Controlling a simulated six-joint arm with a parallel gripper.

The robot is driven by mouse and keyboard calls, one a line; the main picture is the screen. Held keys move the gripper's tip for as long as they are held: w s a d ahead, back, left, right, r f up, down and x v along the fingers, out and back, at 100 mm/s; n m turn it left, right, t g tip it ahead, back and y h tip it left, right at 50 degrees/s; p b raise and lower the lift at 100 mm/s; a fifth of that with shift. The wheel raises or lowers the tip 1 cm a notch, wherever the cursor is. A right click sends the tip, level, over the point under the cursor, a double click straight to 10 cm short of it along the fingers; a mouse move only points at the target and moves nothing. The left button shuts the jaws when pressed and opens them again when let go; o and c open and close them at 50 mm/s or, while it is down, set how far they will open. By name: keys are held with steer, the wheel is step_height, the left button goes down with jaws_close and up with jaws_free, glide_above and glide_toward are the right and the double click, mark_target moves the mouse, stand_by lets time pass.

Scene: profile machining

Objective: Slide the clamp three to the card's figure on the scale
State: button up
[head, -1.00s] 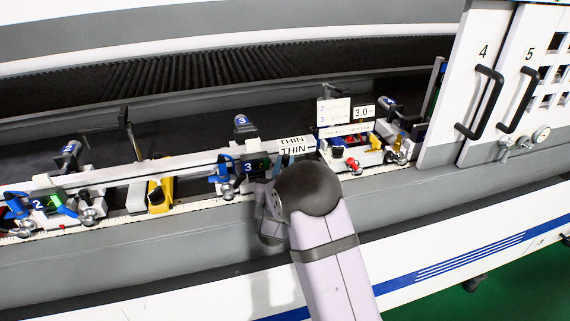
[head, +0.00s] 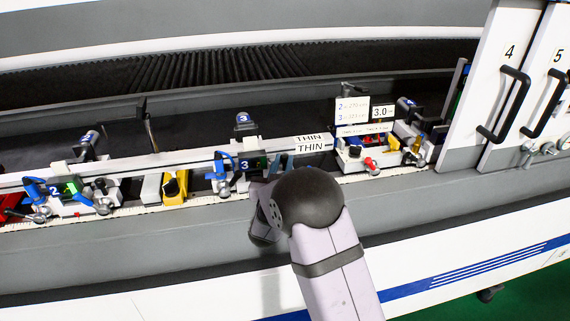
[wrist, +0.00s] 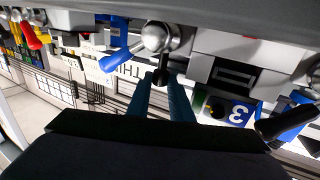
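Clamp three (head: 222,176) sits on the rail at mid-picture, with a blue handle, a silver ball and a dark display marked 3. Its 3 label shows in the wrist view (wrist: 238,113). My gripper (head: 280,164) is at the clamp's right end. In the wrist view its two teal fingers (wrist: 162,84) close around a small black knob (wrist: 162,77) below a silver ball (wrist: 157,38). The fingertip contact is partly hidden. The card (head: 352,109) has lines for 2 and 3; its figures are too small to read surely. The scale (head: 205,199) runs along the rail's front edge.
Clamp two (head: 70,195) and a yellow block (head: 174,187) stand left of clamp three. THIN labels (head: 312,147) and a unit with red and yellow parts (head: 375,155) are to the right. A short stretch of rail is free between yellow block and clamp three.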

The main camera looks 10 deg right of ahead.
steer(key=o, duration=0.4)
steer(key=shift+d, duration=0.25)
steer(key=shift+a, duration=0.15)
steer(key=shift+s+a+f+b, duration=0.1)
steer(key=shift+s+a+b, duration=0.2)
steer(key=shift+s, duration=0.3)
steer(key=shift+b+v, duration=0.85)
steer(key=shift+v, duration=2.1)
steer(key=shift+d, duration=0.1)
steer(key=shift+c, duration=0.4)
